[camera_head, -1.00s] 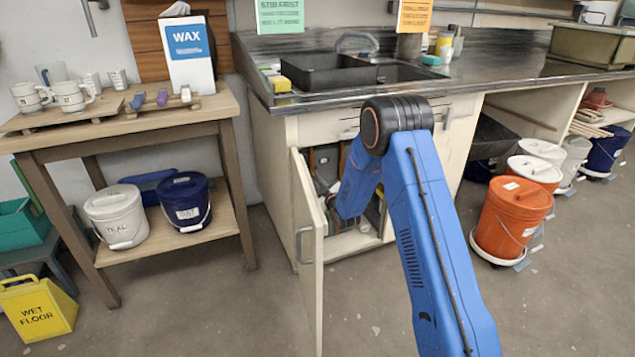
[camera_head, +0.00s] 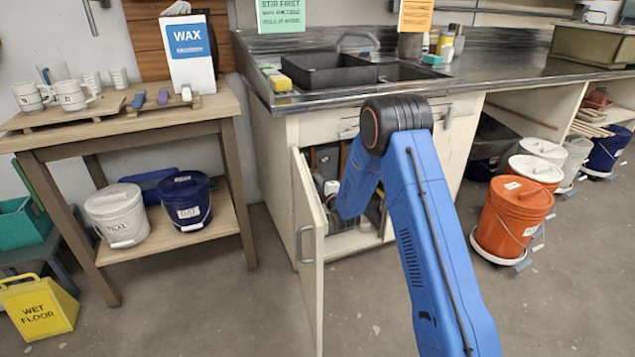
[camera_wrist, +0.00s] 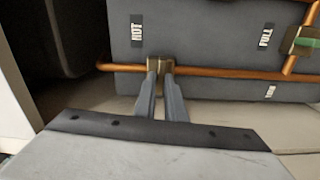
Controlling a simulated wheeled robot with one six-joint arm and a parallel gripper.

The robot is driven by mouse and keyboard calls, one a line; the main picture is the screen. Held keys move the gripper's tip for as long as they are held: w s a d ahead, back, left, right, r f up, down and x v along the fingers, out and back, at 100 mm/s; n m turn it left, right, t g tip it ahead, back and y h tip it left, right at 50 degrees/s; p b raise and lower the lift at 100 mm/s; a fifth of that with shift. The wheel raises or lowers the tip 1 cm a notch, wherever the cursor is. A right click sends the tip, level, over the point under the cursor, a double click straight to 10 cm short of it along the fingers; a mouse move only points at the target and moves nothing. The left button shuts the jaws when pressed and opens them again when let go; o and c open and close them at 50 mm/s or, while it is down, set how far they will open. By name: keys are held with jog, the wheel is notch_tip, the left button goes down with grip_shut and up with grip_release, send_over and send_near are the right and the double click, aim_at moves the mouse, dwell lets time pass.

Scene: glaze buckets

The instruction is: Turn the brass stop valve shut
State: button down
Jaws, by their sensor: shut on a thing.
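The brass stop valve (camera_wrist: 160,65) sits on a horizontal copper pipe (camera_wrist: 225,73) in the wrist view. My gripper (camera_wrist: 162,78) is shut on the brass piece, with its two fingers close together at it. The fingers hide part of the valve, so I cannot tell how far its handle is turned. In the head view my arm reaches into the open cabinet under the sink (camera_head: 330,72); the gripper and valve are hidden there.
The cabinet door (camera_head: 308,250) stands open left of my arm. A second brass fitting with a green part (camera_wrist: 302,42) is on the pipe at right. Grey panels labelled "HOT" (camera_wrist: 200,35) are behind the pipe. An orange bucket (camera_head: 510,220) stands on the floor at right.

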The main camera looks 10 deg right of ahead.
jog(key=shift+a+n, duration=0.1)
jog(key=shift+n, duration=0.5)
jog(key=shift+f, duration=0.1)
jog(key=c, duration=1.8)
grip_release()
jog(key=v, duration=1.7)
jog(key=shift+s, duration=0.25)
